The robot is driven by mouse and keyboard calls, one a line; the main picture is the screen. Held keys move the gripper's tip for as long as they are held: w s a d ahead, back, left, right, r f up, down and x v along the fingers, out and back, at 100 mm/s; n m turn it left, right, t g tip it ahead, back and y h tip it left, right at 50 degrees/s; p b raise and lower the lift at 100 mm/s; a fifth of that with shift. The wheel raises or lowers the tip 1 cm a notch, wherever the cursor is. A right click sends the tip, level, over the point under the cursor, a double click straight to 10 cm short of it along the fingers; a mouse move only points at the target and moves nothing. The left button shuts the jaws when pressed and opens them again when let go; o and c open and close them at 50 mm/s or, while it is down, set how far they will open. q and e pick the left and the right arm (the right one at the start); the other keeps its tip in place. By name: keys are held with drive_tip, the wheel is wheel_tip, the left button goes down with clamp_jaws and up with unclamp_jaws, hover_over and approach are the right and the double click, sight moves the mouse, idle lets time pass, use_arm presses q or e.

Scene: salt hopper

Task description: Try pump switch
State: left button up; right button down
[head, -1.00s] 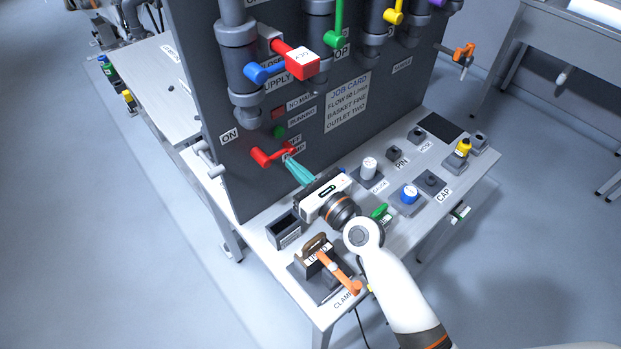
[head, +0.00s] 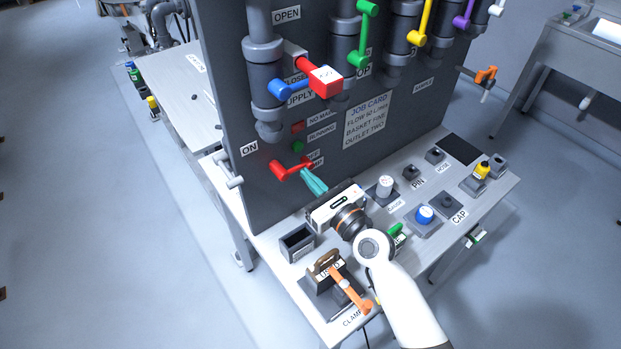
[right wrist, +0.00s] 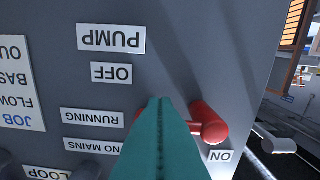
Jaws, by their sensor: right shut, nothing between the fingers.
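The pump switch is a red lever (head: 282,171) on the dark upright panel, with its knob end toward the ON label (head: 249,148). My right gripper (head: 306,174) has teal fingers, shut and empty, with the tips at the lever's right part. In the right wrist view the shut fingers (right wrist: 160,104) cover part of the lever (right wrist: 208,125), and red shows on both sides of them. The knob is just above the ON label (right wrist: 220,156) there; the OFF label (right wrist: 111,73) is farther left. I cannot tell whether the tips touch the lever. My left gripper is out of view.
A red lamp (head: 297,126) and a green lamp (head: 297,146) sit above the lever. A blue handle (head: 287,88) and red tag block (head: 326,80) stick out higher up. The bench below holds an open dark box (head: 297,243), an orange-handled clamp (head: 350,290) and a blue cap (head: 424,214).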

sight(310, 166)
drive_tip(key=shift+r+n, duration=0.25)
drive_tip(key=shift+n, duration=0.35)
drive_tip(key=r+n+p, duration=0.1)
drive_tip(key=n, duration=0.2)
drive_tip(key=shift+w+d+r+p, duration=0.15)
drive_tip(key=shift+r+p, duration=0.2)
drive_tip(key=shift+p, duration=0.05)
drive_tip(key=n, duration=0.1)
drive_tip(key=r+n+p, duration=0.1)
drive_tip(key=n, duration=0.1)
drive_tip(key=r+n+p, duration=0.1)
drive_tip(key=n, duration=0.1)
drive_tip(key=shift+a+g, duration=0.2)
drive_tip(key=shift+g, duration=0.1)
drive_tip(key=n, duration=0.1)
drive_tip(key=r+n+p, duration=0.1)
drive_tip(key=n, duration=0.1)
drive_tip(key=s+n+p, duration=0.1)
drive_tip(key=shift+a+r+n, duration=0.25)
drive_tip(key=shift+a+n, duration=0.05)
drive_tip(key=shift+a, duration=0.1)
drive_tip(key=shift+s+a+r+n+p, duration=0.1)
drive_tip(key=shift+s+a+n+p, duration=0.1)
drive_tip(key=shift+n+p, duration=0.4)
drive_tip(key=shift+s+a+r+n+p, duration=0.15)
drive_tip(key=shift+a+n+p, duration=0.1)
drive_tip(key=shift+n, duration=0.6)
drive_tip(key=shift+s+a+r+n+p, duration=0.1)
drive_tip(key=shift+a+n+p, duration=0.2)
drive_tip(key=shift+n, duration=0.45)
